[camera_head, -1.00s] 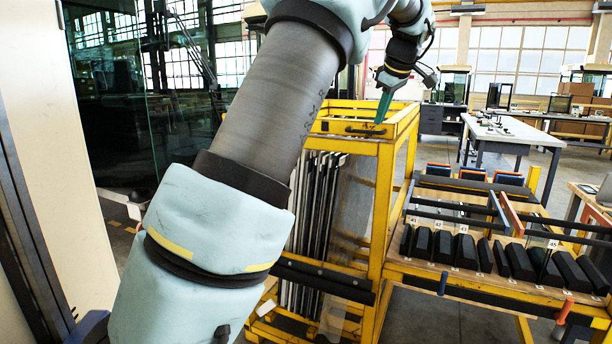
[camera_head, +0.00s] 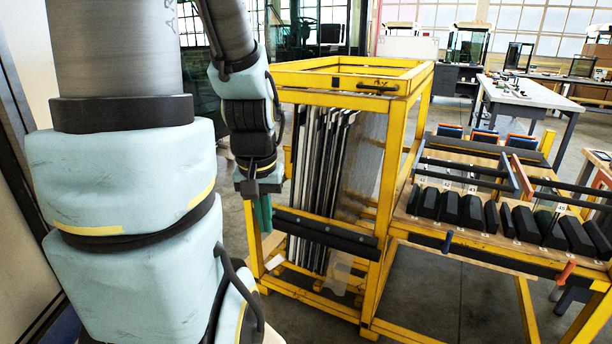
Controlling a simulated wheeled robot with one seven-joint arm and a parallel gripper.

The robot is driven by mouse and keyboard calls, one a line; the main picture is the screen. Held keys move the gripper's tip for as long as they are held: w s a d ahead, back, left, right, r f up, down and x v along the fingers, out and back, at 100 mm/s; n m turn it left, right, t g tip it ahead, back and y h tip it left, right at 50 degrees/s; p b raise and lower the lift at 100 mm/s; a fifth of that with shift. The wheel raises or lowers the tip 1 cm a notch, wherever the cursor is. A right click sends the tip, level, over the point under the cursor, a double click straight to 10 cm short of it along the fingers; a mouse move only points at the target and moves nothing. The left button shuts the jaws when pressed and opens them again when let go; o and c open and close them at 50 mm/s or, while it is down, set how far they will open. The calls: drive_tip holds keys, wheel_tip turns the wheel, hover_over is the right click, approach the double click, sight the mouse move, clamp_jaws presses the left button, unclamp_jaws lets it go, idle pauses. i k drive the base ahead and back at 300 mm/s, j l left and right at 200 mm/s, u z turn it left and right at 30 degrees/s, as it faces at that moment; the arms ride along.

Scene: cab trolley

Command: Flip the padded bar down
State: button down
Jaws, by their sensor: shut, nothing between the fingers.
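A black, padded-looking bar (camera_head: 328,232) runs level across the front of the yellow trolley's (camera_head: 398,135) left bay, at mid-height. Upright panels (camera_head: 318,165) stand behind it. My gripper (camera_head: 263,222) points down at the bay's front left, close to the bar's left end. Its teal fingers are together and look empty. I cannot tell whether they touch the bar or the frame.
The right bay's lower shelf holds a row of black padded blocks (camera_head: 470,211). Blue and orange handles stick out at its front edge. A white-topped table (camera_head: 525,92) stands behind on the right. My arm covers the left of the view.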

sight(316, 228)
drive_tip(key=u, duration=1.25)
drive_tip(key=l+u, duration=0.15)
drive_tip(key=u, duration=0.15)
drive_tip(key=k+l, duration=0.35)
drive_tip(key=l, duration=0.1)
